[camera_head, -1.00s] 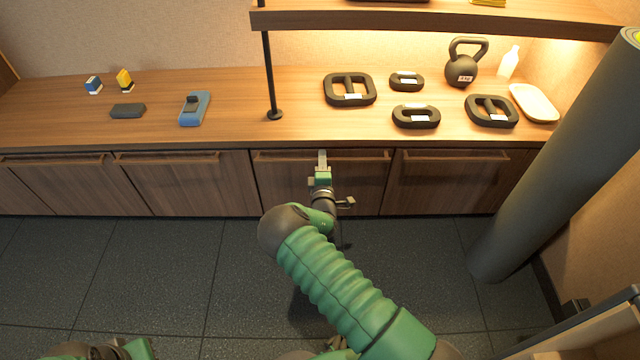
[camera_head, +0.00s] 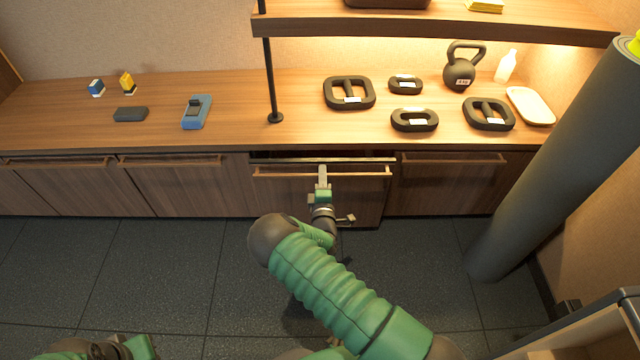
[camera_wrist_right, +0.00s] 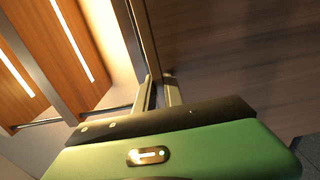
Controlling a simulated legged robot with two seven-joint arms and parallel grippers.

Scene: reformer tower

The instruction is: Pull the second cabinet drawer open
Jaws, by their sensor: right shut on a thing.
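A wood-faced cabinet drawer (camera_head: 285,198) below the counter stands slightly open, with a dark gap above its front. It is the second front from the right among those visible. My right gripper (camera_head: 322,172) is shut on its long bar handle (camera_head: 275,174), near the middle of the bar. In the right wrist view the fingers (camera_wrist_right: 162,92) close around the handle bar, with the wood front beside them. The drawer's inside is hidden. Part of my left arm (camera_head: 110,348) shows at the bottom left edge; its fingers cannot be made out.
Closed fronts flank the drawer on the left (camera_head: 185,187) and right (camera_head: 445,185). The counter (camera_head: 60,125) holds weights, a kettlebell (camera_head: 459,72) and small items. A large grey roll (camera_head: 560,150) leans at the right. The dark tiled floor (camera_head: 170,265) before the cabinets is clear.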

